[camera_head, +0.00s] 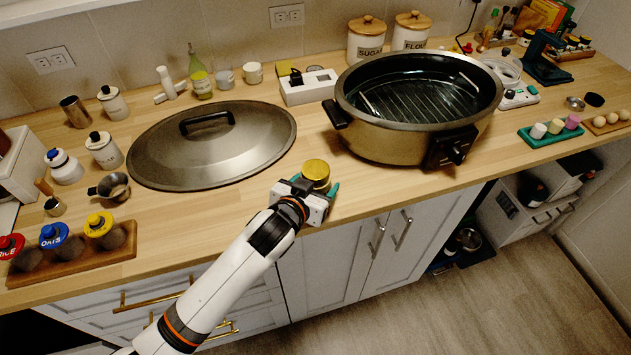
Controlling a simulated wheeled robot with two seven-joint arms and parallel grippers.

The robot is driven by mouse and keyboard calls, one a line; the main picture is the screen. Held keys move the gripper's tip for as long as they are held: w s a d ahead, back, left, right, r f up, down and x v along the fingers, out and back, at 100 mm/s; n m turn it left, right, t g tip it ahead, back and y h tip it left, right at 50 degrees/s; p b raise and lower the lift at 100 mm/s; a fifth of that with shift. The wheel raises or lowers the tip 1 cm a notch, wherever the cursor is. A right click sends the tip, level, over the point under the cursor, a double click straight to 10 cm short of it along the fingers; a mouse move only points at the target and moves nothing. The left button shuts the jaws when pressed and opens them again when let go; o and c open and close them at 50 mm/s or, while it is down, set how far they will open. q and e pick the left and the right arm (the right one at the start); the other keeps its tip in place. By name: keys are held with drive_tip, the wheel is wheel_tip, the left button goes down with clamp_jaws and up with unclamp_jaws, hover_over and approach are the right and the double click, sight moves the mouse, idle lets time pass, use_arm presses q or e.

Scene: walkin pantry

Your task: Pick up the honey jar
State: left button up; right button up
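A jar with a round gold lid (316,170), which looks like the honey jar, stands near the counter's front edge, between the big lid and the roaster. Its body is mostly hidden by my gripper. My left gripper (316,186) is at the jar from the front, with teal fingertips showing at its left and right sides. Whether the fingers press on the jar or stand apart from it cannot be told. The jar looks upright. My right gripper is not in view.
A large metal lid (213,150) lies left of the jar. A big electric roaster (400,140) stands close on the right. Bare counter (230,205) lies left of the gripper.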

use_arm(q)
drive_tip(key=c, duration=0.9)
drive_tip(key=shift+r, duration=0.2)
